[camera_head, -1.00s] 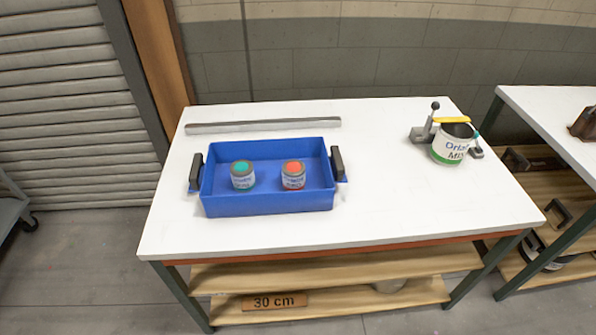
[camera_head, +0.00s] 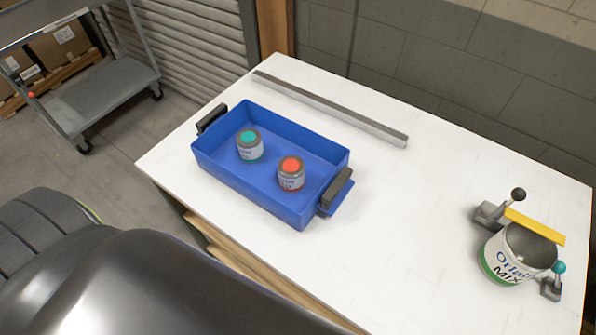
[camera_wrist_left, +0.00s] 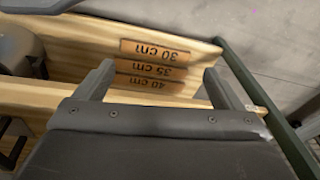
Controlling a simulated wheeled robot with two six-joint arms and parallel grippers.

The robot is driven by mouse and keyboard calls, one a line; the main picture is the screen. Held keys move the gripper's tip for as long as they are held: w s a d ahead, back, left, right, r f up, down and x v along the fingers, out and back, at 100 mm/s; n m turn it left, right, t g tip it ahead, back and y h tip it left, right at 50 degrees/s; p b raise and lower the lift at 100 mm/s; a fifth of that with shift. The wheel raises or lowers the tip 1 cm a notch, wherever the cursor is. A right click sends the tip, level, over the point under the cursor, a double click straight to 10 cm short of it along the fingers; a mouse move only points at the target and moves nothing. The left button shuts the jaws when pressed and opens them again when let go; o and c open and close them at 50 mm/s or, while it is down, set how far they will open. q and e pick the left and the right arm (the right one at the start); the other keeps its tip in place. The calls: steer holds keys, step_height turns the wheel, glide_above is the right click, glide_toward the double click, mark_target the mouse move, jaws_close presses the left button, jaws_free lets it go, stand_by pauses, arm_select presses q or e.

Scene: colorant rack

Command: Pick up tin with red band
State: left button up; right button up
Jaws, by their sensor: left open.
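The tin with the red band (camera_head: 291,174) has a red-orange top and stands upright in the blue tray (camera_head: 247,198), toward its right end. A similar tin with a teal-green top (camera_head: 249,145) stands to its left in the same tray. My left gripper (camera_wrist_left: 158,82) shows in the left wrist view with its two fingers apart and nothing between them. It faces the shelves below the tabletop, away from the tins. In the head view the gripper itself does not show; a large dark part of my own body covers the lower left. My right gripper is in neither view.
A grey bar (camera_head: 330,108) lies behind the tray on the white table (camera_head: 400,220). A mixing can (camera_head: 508,262) with clamps stands at the right. A grey cart (camera_head: 108,92) is at the far left. Labelled boards (camera_wrist_left: 155,50) lie on a shelf.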

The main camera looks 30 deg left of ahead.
arm_select(q)
steer(key=w+r, duration=0.4)
steer(key=r, duration=0.2)
step_height(320, 180, up, 33)
steer(key=t, duration=1)
glide_above(290, 168)
steer(key=s, duration=1.5)
steer(key=shift+h, duration=0.4)
steer(key=p+x, duration=0.1)
steer(key=x, duration=0.7)
steer(key=p+x, duration=0.1)
steer(key=x, duration=0.3)
steer(key=shift+w+d+r+p, duration=0.25)
steer(key=shift+w+d+p, duration=0.1)
steer(key=shift+w, duration=0.5)
steer(key=shift+p+x, duration=0.7)
steer(key=shift+x, duration=1.45)
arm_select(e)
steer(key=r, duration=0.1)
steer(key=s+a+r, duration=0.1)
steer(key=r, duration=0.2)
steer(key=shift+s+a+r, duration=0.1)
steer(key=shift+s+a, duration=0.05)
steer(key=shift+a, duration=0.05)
